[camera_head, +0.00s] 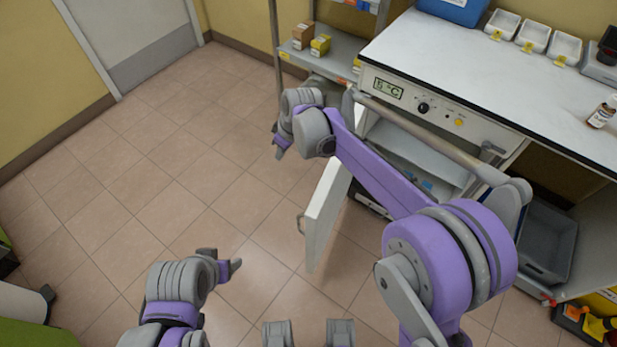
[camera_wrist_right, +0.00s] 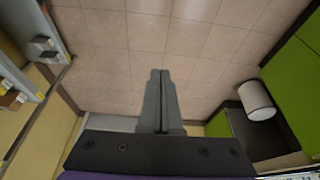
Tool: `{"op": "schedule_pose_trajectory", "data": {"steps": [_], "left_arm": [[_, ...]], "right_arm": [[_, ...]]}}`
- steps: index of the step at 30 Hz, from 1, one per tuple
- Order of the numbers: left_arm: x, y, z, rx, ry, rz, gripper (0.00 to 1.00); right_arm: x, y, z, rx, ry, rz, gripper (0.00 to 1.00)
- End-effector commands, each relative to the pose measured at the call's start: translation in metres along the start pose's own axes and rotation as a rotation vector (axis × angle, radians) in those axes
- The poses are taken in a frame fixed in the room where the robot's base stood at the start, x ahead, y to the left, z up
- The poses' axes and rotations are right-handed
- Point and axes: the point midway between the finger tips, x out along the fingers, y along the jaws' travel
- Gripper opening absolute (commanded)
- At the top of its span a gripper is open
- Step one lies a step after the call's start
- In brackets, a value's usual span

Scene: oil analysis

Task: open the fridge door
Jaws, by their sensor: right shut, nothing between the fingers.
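The fridge (camera_head: 440,112) is a white unit under the counter with a "5 °C" display, a dial and a yellow button. Its white door (camera_head: 327,215) stands swung out over the floor, and a small handle shows on its left side. The shelved inside is partly visible behind my right arm. My right gripper (camera_head: 281,146) is beyond the door, apart from it, over the floor. In the right wrist view the right gripper (camera_wrist_right: 160,78) is shut and empty. My left gripper (camera_head: 234,266) is low, left of the door and apart from it; its finger gap is unclear.
A shelf rack with small boxes (camera_head: 320,45) stands left of the fridge. The counter (camera_head: 470,65) holds white trays and a bottle (camera_head: 602,111). A grey bin (camera_head: 548,240) is at right.

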Motion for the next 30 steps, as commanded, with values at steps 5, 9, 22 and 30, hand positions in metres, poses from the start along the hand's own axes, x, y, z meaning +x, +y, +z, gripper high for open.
{"op": "schedule_pose_trajectory", "data": {"steps": [5, 9, 22, 30], "left_arm": [[-0.002, 0.000, -0.001, 0.000, 0.001, 0.000, 0.66], [-0.003, 0.000, -0.002, 0.000, 0.001, 0.000, 0.66], [0.002, 0.000, 0.001, 0.000, -0.001, 0.000, 0.66], [0.013, 0.000, 0.007, 0.000, -0.005, 0.000, 0.66]], "right_arm": [[-0.033, 0.029, 0.097, -0.050, -0.010, -0.026, 0.00], [-0.060, 0.029, 0.177, -0.120, 0.010, -0.055, 0.00], [-0.053, 0.013, 0.234, -0.203, 0.046, -0.075, 0.00], [0.005, 0.009, 0.232, -0.203, 0.046, -0.074, 0.00]]}}
